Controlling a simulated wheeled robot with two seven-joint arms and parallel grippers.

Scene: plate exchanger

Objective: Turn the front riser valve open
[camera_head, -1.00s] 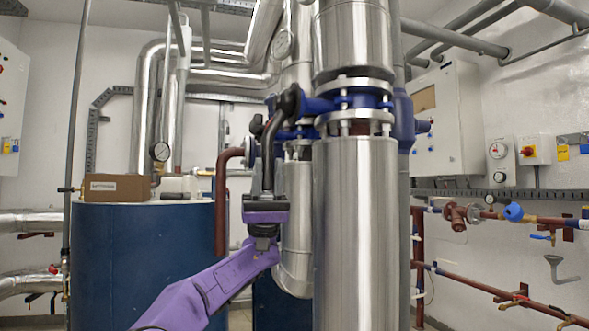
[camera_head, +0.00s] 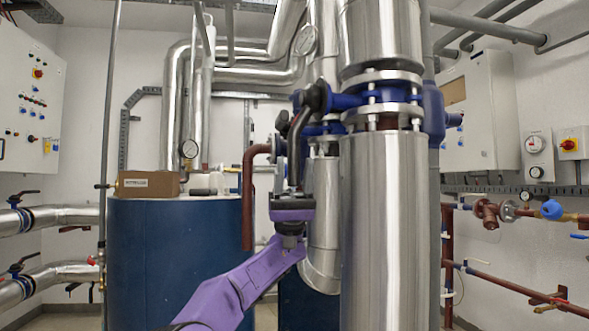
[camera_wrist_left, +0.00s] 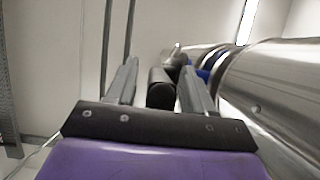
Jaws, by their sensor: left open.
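The front riser valve is a blue valve body (camera_head: 345,102) clamped between flanges on the large silver riser. A black handle (camera_head: 317,95) sticks out from its left side. My left gripper (camera_head: 298,125), on a purple arm, points up beside the riser, with its fingers at the handle. In the left wrist view the gripper (camera_wrist_left: 158,78) is open. The rounded end of a black handle (camera_wrist_left: 160,90) shows between its fingers, with a gap on the left; contact on the right is unclear. My right gripper is not in view.
The silver riser (camera_head: 382,230) stands just right of my left arm. A dark red bent pipe (camera_head: 247,200) and a blue tank (camera_head: 175,265) are to the left. A control cabinet (camera_head: 480,115) hangs on the right wall.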

